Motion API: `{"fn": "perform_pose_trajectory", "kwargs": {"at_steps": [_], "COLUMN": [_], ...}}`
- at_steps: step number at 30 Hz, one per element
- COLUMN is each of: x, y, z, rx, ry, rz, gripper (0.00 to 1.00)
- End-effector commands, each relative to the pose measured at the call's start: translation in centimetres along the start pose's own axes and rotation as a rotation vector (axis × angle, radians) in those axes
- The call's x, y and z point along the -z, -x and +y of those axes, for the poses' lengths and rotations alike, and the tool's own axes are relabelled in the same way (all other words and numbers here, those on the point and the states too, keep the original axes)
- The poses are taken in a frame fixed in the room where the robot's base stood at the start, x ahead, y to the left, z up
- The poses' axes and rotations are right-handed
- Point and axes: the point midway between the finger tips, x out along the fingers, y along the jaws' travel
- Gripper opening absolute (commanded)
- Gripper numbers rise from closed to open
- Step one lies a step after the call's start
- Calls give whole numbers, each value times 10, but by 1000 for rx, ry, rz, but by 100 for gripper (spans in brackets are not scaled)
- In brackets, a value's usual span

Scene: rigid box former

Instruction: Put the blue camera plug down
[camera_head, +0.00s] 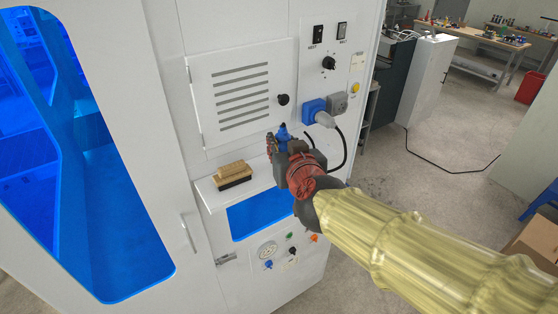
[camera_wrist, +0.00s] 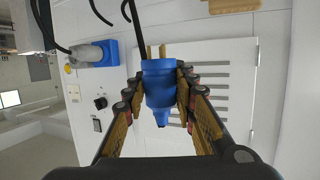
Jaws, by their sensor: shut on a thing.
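The blue camera plug (camera_wrist: 160,88) is held between the two fingers of my gripper (camera_wrist: 162,78) in the wrist view. Its metal prongs point toward the top of that picture. In the head view a small part of the blue plug (camera_head: 283,131) shows at the tip of my gripper (camera_head: 279,141). My gripper is shut on it, in front of the white machine panel and to the right of a small white ledge (camera_head: 262,169). The plug looks held in the air, clear of the ledge.
A wooden brush (camera_head: 233,174) lies on the ledge. A blue socket (camera_head: 312,108) with a pale plug and a black cable sits on the panel above my gripper, beside a grey socket (camera_head: 338,102). A vented door (camera_head: 241,92) is at left. Open floor lies to the right.

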Motion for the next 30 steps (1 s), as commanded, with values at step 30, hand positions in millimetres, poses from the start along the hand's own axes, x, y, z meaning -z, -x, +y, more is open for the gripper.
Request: {"fn": "perform_pose_trajectory", "kwargs": {"at_steps": [30], "x": [-74], "y": [-156], "z": [15], "rx": [-1], "ry": [1], "rz": [-5], "gripper": [0]}}
